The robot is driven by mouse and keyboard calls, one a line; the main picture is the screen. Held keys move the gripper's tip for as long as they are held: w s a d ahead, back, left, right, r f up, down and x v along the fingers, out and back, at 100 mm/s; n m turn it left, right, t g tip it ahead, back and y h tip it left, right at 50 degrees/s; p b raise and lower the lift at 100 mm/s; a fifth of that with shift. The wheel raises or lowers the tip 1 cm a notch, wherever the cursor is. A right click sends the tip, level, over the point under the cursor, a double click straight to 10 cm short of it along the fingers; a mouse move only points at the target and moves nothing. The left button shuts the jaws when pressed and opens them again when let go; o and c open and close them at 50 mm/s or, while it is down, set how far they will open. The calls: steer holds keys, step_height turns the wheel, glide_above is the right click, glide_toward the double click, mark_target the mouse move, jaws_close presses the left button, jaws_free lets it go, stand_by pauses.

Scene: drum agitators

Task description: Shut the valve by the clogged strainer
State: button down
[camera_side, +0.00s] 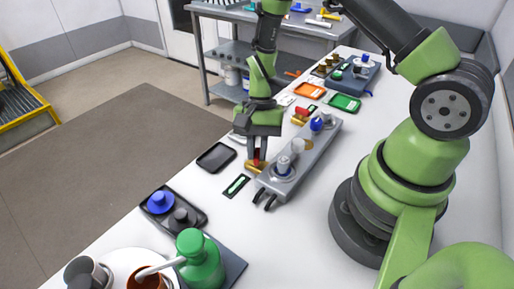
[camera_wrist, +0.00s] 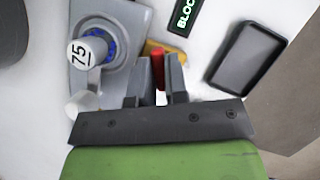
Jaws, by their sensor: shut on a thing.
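My gripper (camera_side: 256,160) points down at the near end of a grey manifold (camera_side: 330,133), its jaws closed around a red valve handle (camera_wrist: 159,64). The handle's brass-yellow valve body (camera_side: 255,168) shows below the fingers, and a bit of it shows in the wrist view (camera_wrist: 152,46). Beside it on the manifold stands a pale strainer housing (camera_side: 284,165), marked "75" in the wrist view (camera_wrist: 88,52), with a blue ring at its base. A second valve with a red handle (camera_side: 302,112) sits farther back, near a blue-topped housing (camera_side: 316,125). The fingers partly hide the held handle.
A black tag with green letters (camera_side: 236,186) reads "BLOC", cut off, in the wrist view (camera_wrist: 187,15). A black tray (camera_side: 216,157) lies left of my gripper. A green bottle (camera_side: 199,260) and a tray with blue and black knobs (camera_side: 184,198) stand in front.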

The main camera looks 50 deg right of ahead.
steer(key=m+t, duration=0.1)
steer(key=m, duration=0.1)
steer(key=m+t, duration=0.1)
steer(key=m, duration=0.2)
steer(key=shift+s+m+y, duration=0.1)
steer(key=shift+m+y, duration=0.2)
stand_by(0.5)
steer(key=c, duration=1.1)
jaws_free()
steer(key=shift+c, duration=0.2)
